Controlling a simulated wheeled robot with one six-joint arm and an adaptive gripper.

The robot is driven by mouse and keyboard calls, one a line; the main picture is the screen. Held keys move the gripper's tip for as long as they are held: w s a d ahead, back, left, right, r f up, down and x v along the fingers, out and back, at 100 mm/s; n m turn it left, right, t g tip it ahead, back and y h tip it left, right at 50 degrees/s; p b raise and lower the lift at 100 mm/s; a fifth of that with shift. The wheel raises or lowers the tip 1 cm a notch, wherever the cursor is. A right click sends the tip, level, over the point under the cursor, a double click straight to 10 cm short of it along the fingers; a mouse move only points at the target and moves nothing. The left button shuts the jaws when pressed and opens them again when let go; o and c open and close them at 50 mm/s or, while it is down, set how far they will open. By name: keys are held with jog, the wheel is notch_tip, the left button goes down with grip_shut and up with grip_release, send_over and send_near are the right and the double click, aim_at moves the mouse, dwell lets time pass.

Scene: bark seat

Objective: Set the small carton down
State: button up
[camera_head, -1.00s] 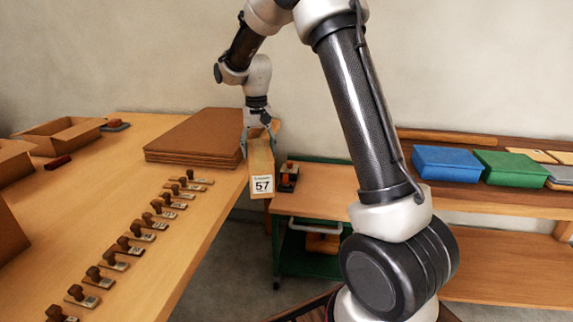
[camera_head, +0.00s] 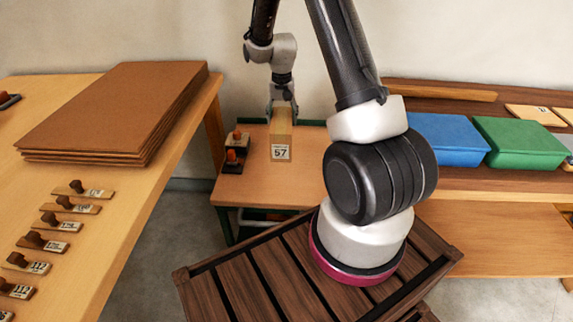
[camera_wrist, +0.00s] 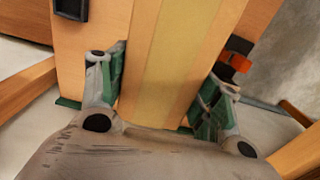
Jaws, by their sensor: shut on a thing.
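The small carton (camera_head: 281,141) is a narrow tan box with a white label reading 57 on its front. It stands out in the head view over the small wooden-topped cart (camera_head: 262,183). My gripper (camera_head: 281,106) is shut on its upper part from above. In the wrist view the carton (camera_wrist: 170,60) sits between the two green-padded fingers, with a paler tape strip along it. I cannot tell whether its base touches the cart top.
The cart top in front of the carton is clear. A stack of brown cardboard (camera_head: 115,110) and several stamps lie on the left table. Blue (camera_head: 446,140) and green (camera_head: 520,145) bins stand right.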

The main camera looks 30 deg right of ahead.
jog(key=f, duration=0.4)
jog(key=d+f, duration=0.1)
jog(key=f, duration=0.1)
jog(key=shift+s+f, duration=0.35)
jog(key=shift+s, duration=0.05)
jog(key=shift+f, duration=2.3)
jog(key=shift+f, duration=0.15)
jog(key=o, duration=1.6)
